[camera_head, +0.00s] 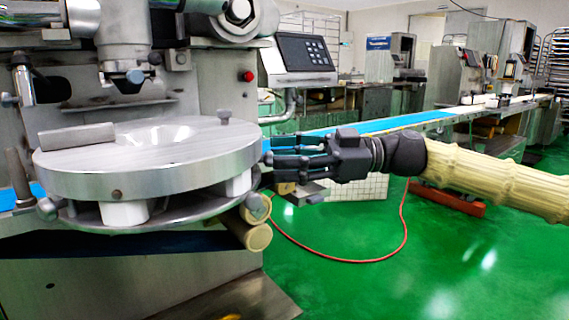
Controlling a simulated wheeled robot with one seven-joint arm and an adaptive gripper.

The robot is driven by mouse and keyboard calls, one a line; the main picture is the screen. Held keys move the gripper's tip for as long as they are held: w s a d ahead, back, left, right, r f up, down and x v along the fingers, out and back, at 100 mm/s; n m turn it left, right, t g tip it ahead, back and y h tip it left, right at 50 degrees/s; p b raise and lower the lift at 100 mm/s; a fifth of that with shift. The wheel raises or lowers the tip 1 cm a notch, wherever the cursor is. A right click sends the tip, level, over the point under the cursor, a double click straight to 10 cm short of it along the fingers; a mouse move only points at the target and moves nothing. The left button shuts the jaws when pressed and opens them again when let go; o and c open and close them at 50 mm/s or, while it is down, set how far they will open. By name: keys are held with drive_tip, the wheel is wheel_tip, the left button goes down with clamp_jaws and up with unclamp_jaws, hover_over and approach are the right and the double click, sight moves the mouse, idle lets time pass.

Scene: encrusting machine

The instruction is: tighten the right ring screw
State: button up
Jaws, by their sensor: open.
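The machine's round metal disc (150,165) sits over a thinner lower ring (185,212) at the left. A rounded metal knob, which looks like the right ring screw (257,206), sticks out at the ring's right edge. A similar knob (47,209) is at the ring's left edge. My gripper (268,160) comes in from the right, its fingers pointing left and open, just right of the disc's edge. It is above and slightly right of the right knob. I see nothing between the fingers. Whether the fingertips touch the disc cannot be told.
A small post (224,117) stands on the disc's right side and a metal bar (77,136) lies on its left. A cream roller (247,231) sits below the right knob. A blue conveyor (385,124) runs behind my gripper. A red hose (350,260) lies on open green floor.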

drive_tip(key=shift+a, duration=0.3)
drive_tip(key=shift+c, duration=0.3)
clamp_jaws()
